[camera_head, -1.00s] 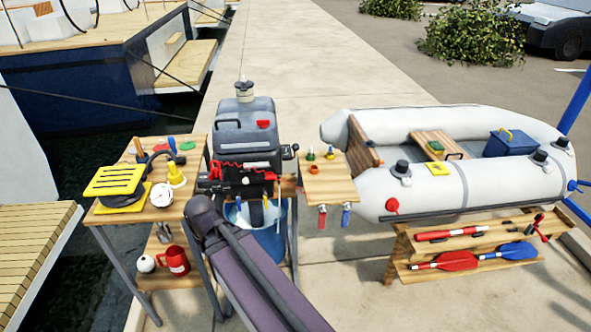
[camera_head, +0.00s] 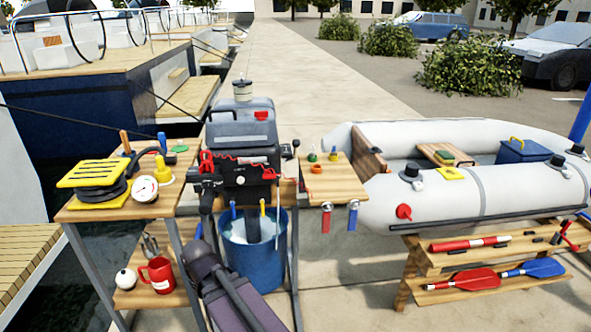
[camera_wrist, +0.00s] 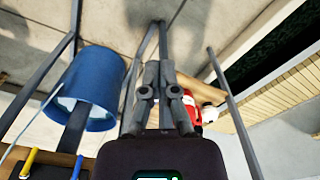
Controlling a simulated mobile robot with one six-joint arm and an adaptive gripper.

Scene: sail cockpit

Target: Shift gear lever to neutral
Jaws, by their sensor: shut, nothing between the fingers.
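The dark grey outboard motor (camera_head: 240,140) stands upright in the middle of the head view. A small lever with a dark knob (camera_head: 287,151) sticks out at its right side and seems to be the gear lever. Its exact setting is too small to tell. My gripper (camera_wrist: 160,66) shows in the wrist view, with its fingers together and empty. It points down toward the stand legs and paving, apart from the lever, which I cannot make out in that view. My gripper is hidden in the head view.
A blue bucket (camera_head: 254,256) stands below the motor and also shows in the wrist view (camera_wrist: 96,85). A red mug (camera_head: 158,275) is on the left stand's lower shelf. A small wooden table (camera_head: 340,187) and grey dinghy (camera_head: 450,205) stand right.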

